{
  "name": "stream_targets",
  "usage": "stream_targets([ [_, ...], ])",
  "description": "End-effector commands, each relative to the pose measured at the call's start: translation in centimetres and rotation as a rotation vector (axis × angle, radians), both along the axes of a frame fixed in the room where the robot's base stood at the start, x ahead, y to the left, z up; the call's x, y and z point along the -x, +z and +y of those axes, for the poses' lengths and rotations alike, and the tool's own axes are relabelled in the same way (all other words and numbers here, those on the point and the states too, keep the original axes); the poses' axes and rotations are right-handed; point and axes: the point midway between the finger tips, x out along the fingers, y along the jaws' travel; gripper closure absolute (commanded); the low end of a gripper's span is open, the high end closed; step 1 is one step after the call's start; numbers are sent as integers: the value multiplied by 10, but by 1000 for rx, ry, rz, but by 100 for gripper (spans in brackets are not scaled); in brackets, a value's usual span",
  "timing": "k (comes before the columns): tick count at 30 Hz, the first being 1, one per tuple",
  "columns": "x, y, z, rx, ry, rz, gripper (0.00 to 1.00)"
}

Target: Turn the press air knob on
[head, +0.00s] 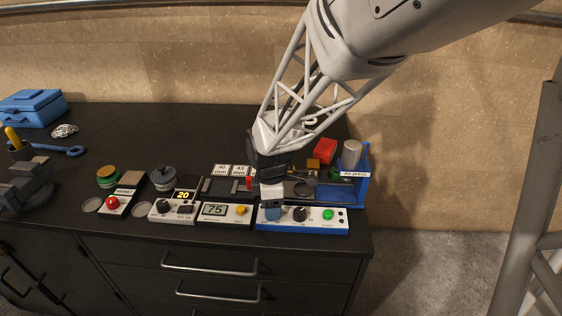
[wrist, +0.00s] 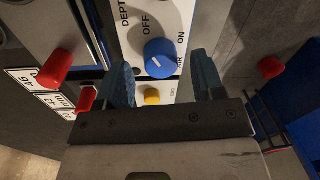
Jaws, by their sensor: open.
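The blue air knob (wrist: 160,58) sits on a white panel in the wrist view, with OFF and ON lettering beside it. A short white mark shows on its face; I cannot tell surely which word it points to. My gripper (wrist: 162,74) is open, its two blue-grey fingers on either side of the knob in the picture, with gaps visible. I cannot tell whether they reach down to its height.
The same panel has a black knob (head: 300,214) and a green button (head: 328,214). To the left are a display box (head: 213,210) with a yellow button and a timer box (head: 160,213). Red-capped parts (wrist: 62,68) show nearby.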

Motion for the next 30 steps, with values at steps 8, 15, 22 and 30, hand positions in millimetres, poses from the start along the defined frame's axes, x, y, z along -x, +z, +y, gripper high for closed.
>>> stream_targets([
  [8, 1, -13, 0, 0, 0, 0, 38],
  [15, 1, -13, 0, 0, 0, 0, 38],
  [22, 1, -13, 0, 0, 0, 0, 73],
  [30, 1, -13, 0, 0, -5, 0, 87],
])
